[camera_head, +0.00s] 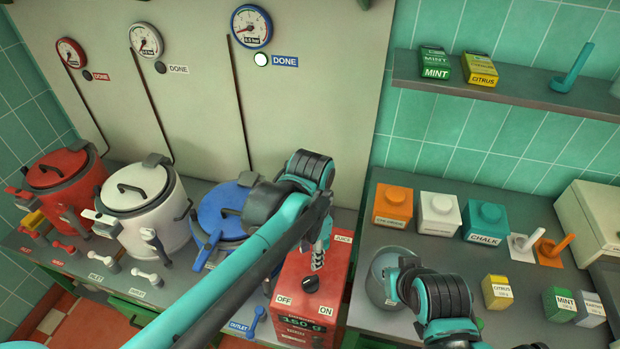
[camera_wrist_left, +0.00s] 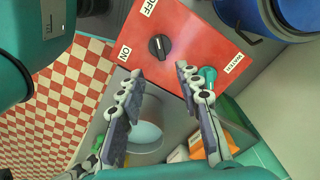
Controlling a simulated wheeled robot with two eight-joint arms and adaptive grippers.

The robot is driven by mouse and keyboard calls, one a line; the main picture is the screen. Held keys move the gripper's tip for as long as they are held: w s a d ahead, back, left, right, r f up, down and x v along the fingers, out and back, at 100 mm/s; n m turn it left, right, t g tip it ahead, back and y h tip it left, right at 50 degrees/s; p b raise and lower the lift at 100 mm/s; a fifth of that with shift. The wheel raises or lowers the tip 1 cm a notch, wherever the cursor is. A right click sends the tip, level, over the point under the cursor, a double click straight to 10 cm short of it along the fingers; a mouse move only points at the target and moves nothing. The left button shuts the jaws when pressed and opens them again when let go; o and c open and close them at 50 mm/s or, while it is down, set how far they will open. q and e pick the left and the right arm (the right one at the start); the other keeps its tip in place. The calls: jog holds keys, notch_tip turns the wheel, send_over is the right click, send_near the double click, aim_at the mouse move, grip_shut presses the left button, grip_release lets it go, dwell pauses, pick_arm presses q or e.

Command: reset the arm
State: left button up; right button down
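My left arm comes in from the lower left and ends above the red control box (camera_head: 312,290). My left gripper (camera_head: 319,258) points down there. In the left wrist view the left gripper (camera_wrist_left: 165,95) has its two fingers apart with nothing between them. The red box (camera_wrist_left: 190,28) shows just beyond the fingertips, with a black knob (camera_wrist_left: 159,46) between ON and OFF labels. My right arm (camera_head: 445,300) is folded at the lower right, beside a grey pot (camera_head: 376,278). Its fingers are hidden, so I cannot tell their state.
Red (camera_head: 62,180), white (camera_head: 142,205) and blue (camera_head: 222,212) kettles stand along the left counter under gauges. Orange (camera_head: 394,205), white (camera_head: 440,211) and teal (camera_head: 486,218) blocks sit at the right. Small boxes, including a yellow citrus one (camera_head: 497,291), stand nearer. A shelf (camera_head: 520,92) hangs above.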

pick_arm(q)
jog(key=s+a+f+n+t, duration=0.1)
jog(key=s+a+n+t, duration=0.1)
jog(key=a+n, duration=0.4)
jog(key=s+a+f+n+t+b, duration=0.1)
jog(key=s+a+n+t, duration=0.2)
jog(key=a, duration=0.9)
jog(key=n+t, duration=0.2)
jog(key=n, duration=0.1)
jog(key=shift+f, duration=0.15)
